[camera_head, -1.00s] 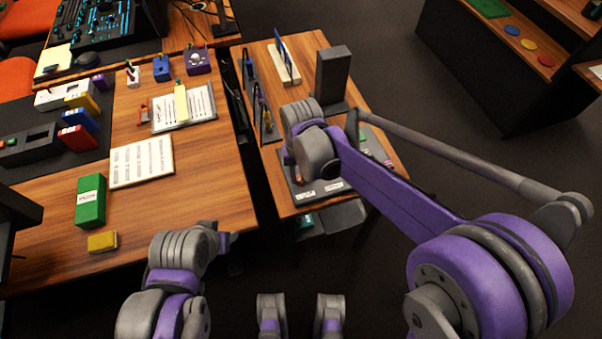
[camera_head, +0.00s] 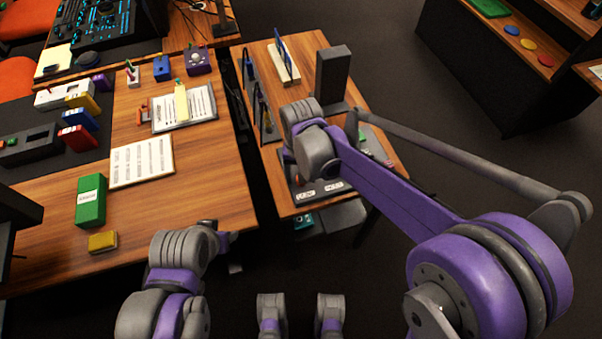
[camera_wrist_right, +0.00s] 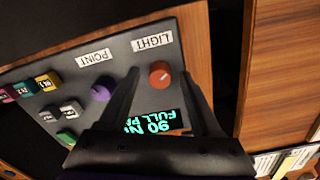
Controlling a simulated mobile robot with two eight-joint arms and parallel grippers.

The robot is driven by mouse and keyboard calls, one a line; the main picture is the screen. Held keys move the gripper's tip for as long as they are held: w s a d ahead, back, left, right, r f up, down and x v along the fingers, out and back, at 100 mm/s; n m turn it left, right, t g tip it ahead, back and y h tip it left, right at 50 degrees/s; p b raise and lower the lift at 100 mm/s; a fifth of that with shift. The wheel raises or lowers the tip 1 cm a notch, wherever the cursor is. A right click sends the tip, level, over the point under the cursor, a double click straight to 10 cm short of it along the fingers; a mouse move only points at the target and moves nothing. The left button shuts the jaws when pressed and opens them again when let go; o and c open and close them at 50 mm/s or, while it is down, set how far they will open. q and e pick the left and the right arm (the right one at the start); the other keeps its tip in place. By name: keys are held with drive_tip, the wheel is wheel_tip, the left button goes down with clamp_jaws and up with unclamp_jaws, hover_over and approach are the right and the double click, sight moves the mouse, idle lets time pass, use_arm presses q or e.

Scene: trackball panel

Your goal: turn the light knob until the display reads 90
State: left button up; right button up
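The light knob (camera_wrist_right: 160,74), orange-red and round, sits beside the LIGHT label (camera_wrist_right: 152,41) on the grey panel (camera_wrist_right: 75,82) in the right wrist view. The display (camera_wrist_right: 160,122) shows upside-down cyan text, reading 90 and FULL, partly hidden by my gripper. My right gripper (camera_wrist_right: 160,76) is open, with one finger on each side of the knob and a visible gap to it on both sides. In the head view the panel (camera_head: 308,194) is mostly hidden under my right arm.
A purple knob (camera_wrist_right: 102,91) by the POINT label (camera_wrist_right: 93,59) and several coloured buttons share the panel. In the head view a dark upright block (camera_head: 333,75) stands behind my right arm. A clipboard (camera_head: 185,108) and green box (camera_head: 91,201) lie on the left desk.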

drive_tip(key=shift+r, duration=0.1)
wheel_tip(320, 180, up, 11)
drive_tip(key=p, duration=0.1)
drive_tip(key=shift+f, duration=0.2)
idle(0.6)
drive_tip(key=s+d+r+t+p, duration=0.1)
drive_tip(key=s+d+t+p, duration=0.4)
drive_tip(key=s+d, duration=1)
drive_tip(key=d+p, duration=0.2)
drive_tip(key=shift+s+d, duration=0.15)
drive_tip(key=shift+d, duration=0.2)
drive_tip(key=shift+r, duration=0.1)
idle(2.5)
